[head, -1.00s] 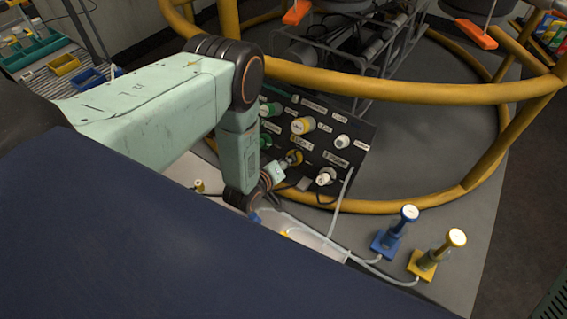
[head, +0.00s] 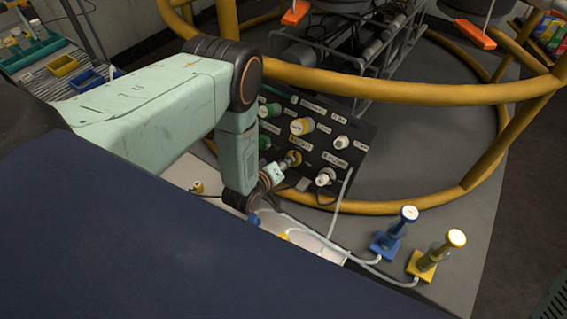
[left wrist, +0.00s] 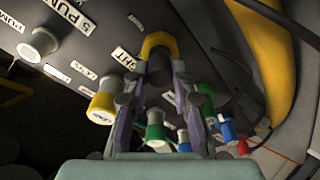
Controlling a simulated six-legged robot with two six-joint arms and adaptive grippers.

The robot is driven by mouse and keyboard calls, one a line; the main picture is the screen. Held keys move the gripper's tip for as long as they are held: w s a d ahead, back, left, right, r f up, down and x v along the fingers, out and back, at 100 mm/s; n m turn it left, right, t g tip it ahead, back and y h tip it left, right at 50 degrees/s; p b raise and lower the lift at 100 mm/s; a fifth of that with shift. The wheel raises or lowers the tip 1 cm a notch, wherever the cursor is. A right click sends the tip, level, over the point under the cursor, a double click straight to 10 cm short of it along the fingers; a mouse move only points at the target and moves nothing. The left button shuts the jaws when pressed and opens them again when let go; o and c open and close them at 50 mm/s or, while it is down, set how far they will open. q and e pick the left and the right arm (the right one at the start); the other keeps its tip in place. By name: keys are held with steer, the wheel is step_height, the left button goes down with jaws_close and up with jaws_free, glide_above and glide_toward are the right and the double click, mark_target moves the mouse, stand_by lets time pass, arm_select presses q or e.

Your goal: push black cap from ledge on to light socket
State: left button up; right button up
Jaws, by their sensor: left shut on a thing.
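The black cap (left wrist: 160,68) is between the two fingers of my left gripper (left wrist: 162,80), which is shut on it. The light socket, a yellow ring (left wrist: 157,42) beside a label ending in "HT", is directly at the cap's far end. The cap lines up with the ring and appears to meet it; how deep it sits I cannot tell. In the head view my left gripper (head: 284,166) reaches the yellow light socket (head: 295,157) on the dark panel, and the cap is too small to make out. I cannot pick out the ledge. My right gripper is not in view.
The dark panel (head: 340,126) carries other knobs: a yellow one (head: 302,126), white ones and green ones close around the socket. A yellow rail (head: 400,88) runs above the panel. Blue (head: 386,243) and yellow (head: 423,263) plugs stand at the right with hoses.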

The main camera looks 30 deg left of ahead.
arm_select(q)
steer(key=shift+w+f+b, duration=0.25)
steer(key=shift+w+b, duration=0.2)
steer(key=shift+b, duration=0.05)
stand_by(1.0)
steer(key=o, duration=1)
steer(key=shift+s, duration=0.1)
steer(key=v, duration=1.2)
steer(key=shift+r, duration=0.1)
